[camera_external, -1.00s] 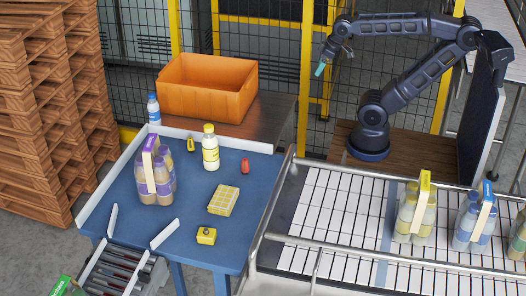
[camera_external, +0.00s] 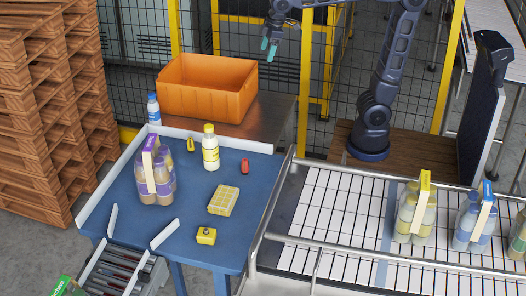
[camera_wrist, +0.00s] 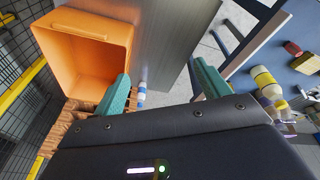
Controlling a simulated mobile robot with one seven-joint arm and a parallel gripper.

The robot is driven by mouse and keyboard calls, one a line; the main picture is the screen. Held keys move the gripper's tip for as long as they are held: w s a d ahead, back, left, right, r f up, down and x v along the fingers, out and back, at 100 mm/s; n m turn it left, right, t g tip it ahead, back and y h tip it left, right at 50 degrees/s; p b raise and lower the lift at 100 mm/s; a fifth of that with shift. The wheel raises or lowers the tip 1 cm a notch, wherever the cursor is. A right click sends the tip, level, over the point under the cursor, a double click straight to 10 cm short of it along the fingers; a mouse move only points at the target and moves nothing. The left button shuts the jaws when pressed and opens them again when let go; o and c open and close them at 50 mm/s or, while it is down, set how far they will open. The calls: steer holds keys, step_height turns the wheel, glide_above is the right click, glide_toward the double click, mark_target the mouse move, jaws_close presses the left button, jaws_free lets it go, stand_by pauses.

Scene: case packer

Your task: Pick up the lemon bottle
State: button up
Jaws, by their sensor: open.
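The lemon bottle (camera_external: 210,151), with a yellow cap and a yellow label, stands upright on the blue table (camera_external: 190,230), near its back edge. My gripper (camera_external: 269,48) has teal fingers and is high above, to the right of the orange crate and well away from the bottle. In the wrist view my gripper (camera_wrist: 162,86) has its fingers wide apart with nothing held between them.
An orange crate (camera_external: 205,100) and a blue-capped bottle (camera_external: 153,109) stand behind the table. A purple-labelled bottle pack (camera_external: 155,180), a yellow carton (camera_external: 223,200), a red item (camera_external: 245,165) and small yellow items surround the bottle. A metal rail (camera_external: 268,208) borders the conveyor.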

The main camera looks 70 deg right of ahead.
steer(key=w+a+r+n, duration=0.15)
steer(key=w+a, duration=0.35)
steer(key=a, duration=0.5)
steer(key=n+g, duration=0.2)
steer(key=n, duration=0.5)
glide_above(210, 126)
steer(key=shift+m+h, duration=0.25)
steer(key=shift+h, duration=0.15)
steer(key=f, duration=0.4)
steer(key=shift+d+f, duration=0.15)
steer(key=shift+d, duration=0.2)
steer(key=shift+s+a+f, duration=0.1)
steer(key=shift+a+f, duration=0.15)
step_height(210, 126, down, 5)
steer(key=shift+r, duration=0.1)
steer(key=shift+w+a+f, duration=0.1)
steer(key=shift+w+f, duration=0.05)
steer(key=shift+f, duration=1.3)
steer(key=shift+w+a+f, duration=0.1)
steer(key=shift+f, duration=1.3)
steer(key=c, duration=1.2)
steer(key=shift+r, duration=0.1)
steer(key=shift+c, duration=0.2)
steer(key=shift+r, duration=0.1)
